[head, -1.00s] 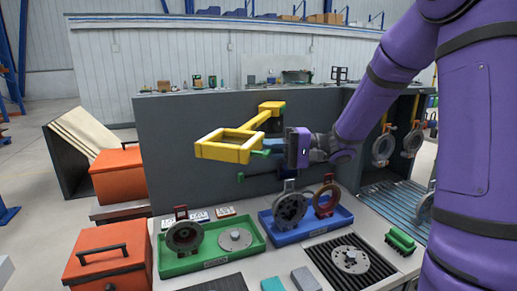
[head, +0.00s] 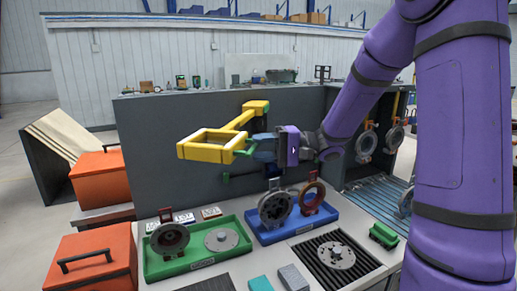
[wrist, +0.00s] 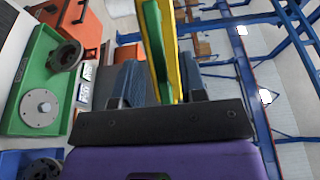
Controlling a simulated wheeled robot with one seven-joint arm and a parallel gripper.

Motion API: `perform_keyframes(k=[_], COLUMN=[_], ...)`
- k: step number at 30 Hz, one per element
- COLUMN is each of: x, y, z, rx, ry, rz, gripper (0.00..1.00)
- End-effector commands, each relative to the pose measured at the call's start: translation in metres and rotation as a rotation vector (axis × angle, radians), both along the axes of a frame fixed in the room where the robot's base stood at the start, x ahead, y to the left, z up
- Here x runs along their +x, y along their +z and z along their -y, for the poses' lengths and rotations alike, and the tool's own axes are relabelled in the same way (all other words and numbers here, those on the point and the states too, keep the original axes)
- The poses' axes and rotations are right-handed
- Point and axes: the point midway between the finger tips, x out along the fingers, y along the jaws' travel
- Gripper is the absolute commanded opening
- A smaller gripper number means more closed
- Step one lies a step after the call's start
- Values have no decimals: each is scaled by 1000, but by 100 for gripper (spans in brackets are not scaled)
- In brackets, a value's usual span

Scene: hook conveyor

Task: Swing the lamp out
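The lamp is a yellow square frame (head: 184,151) on a yellow arm that runs to a mount (head: 255,107) on the dark panel. A green handle (head: 243,151) is at the frame's right side. My gripper (head: 256,146) is at this handle, to the right of the frame. In the wrist view, the green handle (wrist: 154,45) and a yellow bar (wrist: 172,45) run between the two blue-grey fingers of my gripper (wrist: 163,75). I cannot tell whether the fingers press on the handle or stand just apart from it.
Below are a green tray (head: 200,266) and a blue tray (head: 290,231) with round parts. A ribbed black mat (head: 312,262) holds a disc. Orange boxes (head: 98,180) stand at the left. Rings hang on hooks (head: 367,143) at the right. Space left of the frame is clear.

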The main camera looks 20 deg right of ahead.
Motion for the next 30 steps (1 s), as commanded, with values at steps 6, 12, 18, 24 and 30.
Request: perform_keyframes(k=[6,12,18,24,30], x=[-10,-21,-27,-29,-29], y=[0,0,0,0,0], z=[37,72,92,97,97], rx=[0,0,0,1,0], ry=[-5,-5,-4,-2,-2], rz=[0,-1,-1,-2,-1], gripper=[38,38,38,38,38])
